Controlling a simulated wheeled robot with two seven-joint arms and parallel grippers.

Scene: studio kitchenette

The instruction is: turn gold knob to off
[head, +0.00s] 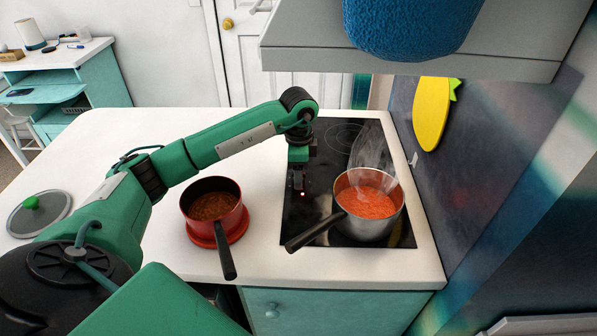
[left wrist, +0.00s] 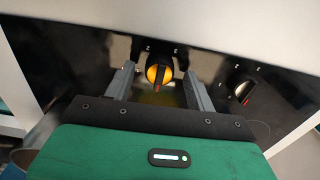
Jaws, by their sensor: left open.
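The gold knob (left wrist: 158,73) shows in the left wrist view on a dark glossy panel, with a black grip bar and a small red mark at its lower end. My left gripper (left wrist: 160,82) is open, with one finger on each side of the knob; I cannot tell whether either finger touches it. My right gripper is not in view.
A steel pot (head: 369,222) of orange food steams on the cooktop (head: 297,228), its handle toward the lower left. A red pan (head: 237,226) stands on the white counter (head: 275,262). A silver knob (left wrist: 240,85) is right of the gold one. A hood (head: 400,62) overhangs.

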